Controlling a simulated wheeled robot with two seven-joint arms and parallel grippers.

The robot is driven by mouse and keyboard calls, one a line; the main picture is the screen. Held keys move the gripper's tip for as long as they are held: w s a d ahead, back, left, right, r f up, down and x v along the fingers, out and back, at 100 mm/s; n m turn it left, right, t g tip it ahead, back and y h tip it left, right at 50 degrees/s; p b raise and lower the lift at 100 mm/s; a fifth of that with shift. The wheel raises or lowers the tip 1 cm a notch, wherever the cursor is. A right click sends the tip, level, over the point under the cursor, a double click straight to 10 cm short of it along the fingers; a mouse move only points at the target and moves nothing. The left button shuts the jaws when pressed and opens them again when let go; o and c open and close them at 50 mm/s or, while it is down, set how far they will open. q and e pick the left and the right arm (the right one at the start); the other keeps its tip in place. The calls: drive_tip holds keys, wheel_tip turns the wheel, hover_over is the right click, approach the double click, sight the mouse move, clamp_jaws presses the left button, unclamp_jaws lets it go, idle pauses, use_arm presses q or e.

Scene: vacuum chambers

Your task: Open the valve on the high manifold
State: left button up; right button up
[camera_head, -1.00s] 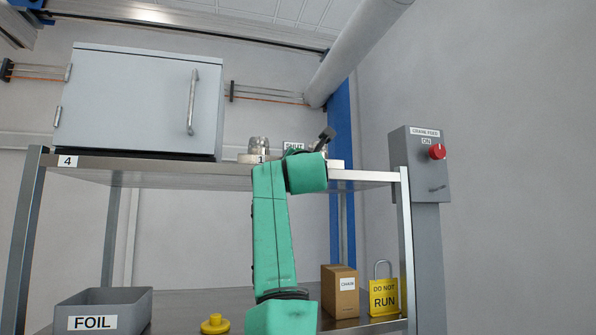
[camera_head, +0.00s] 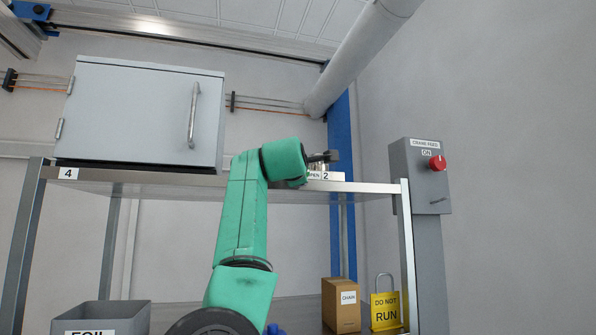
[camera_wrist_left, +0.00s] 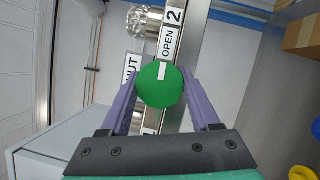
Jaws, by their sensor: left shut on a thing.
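The high manifold is a metal bar on the top shelf edge; its end with the "OPEN" and "2" labels (camera_head: 326,176) shows in the head view. In the left wrist view the valve is a round green knob (camera_wrist_left: 160,92) with a white mark facing the "OPEN" label (camera_wrist_left: 167,42). A partly hidden "SHUT" label (camera_wrist_left: 131,68) lies to its left. My left gripper (camera_head: 328,156) has its purple fingers on both sides of the knob, shut on it. In the head view my green arm hides the knob and the "1" end. My right gripper is out of view.
A grey cabinet (camera_head: 140,112) stands left on the same shelf. A crane feed box (camera_head: 420,175) with a red knob stands right. A silver fitting (camera_wrist_left: 143,20) sits by "2".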

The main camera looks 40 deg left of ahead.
use_arm(q)
drive_tip(key=shift+f+m, duration=0.1)
drive_tip(key=shift+m, duration=0.2)
drive_tip(key=o, duration=1.3)
drive_tip(key=shift+d, duration=0.1)
drive_tip(key=shift+o, duration=0.3)
drive_tip(key=shift+d, duration=0.2)
drive_tip(key=b+v, duration=1)
drive_tip(key=v, duration=0.4)
drive_tip(key=shift+s, duration=0.35)
